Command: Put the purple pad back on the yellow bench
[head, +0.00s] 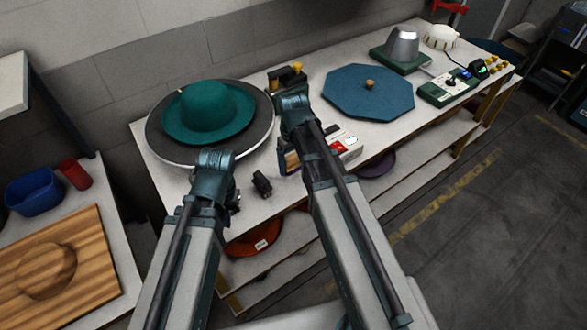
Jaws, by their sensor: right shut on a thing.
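A dark purple disc (378,163), which looks like the purple pad, lies low at the bench's front edge, on the shelf under the top. Part of it is hidden by the top and my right arm. The bench (425,125) has a pale top and yellow legs. My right gripper (291,98) is over the bench, between the green hat and the blue octagonal board. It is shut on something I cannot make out. My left gripper (232,194) is at the bench's front left, in front of the hat's round plate. Its fingertips are hidden behind the wrist.
A green hat (210,110) sits on a round grey plate. A blue octagonal board (368,92), a metal dome (403,45) and a control box (449,87) stand farther right. An orange disc (254,240) lies on the lower shelf. A wooden board (85,255) lies at left.

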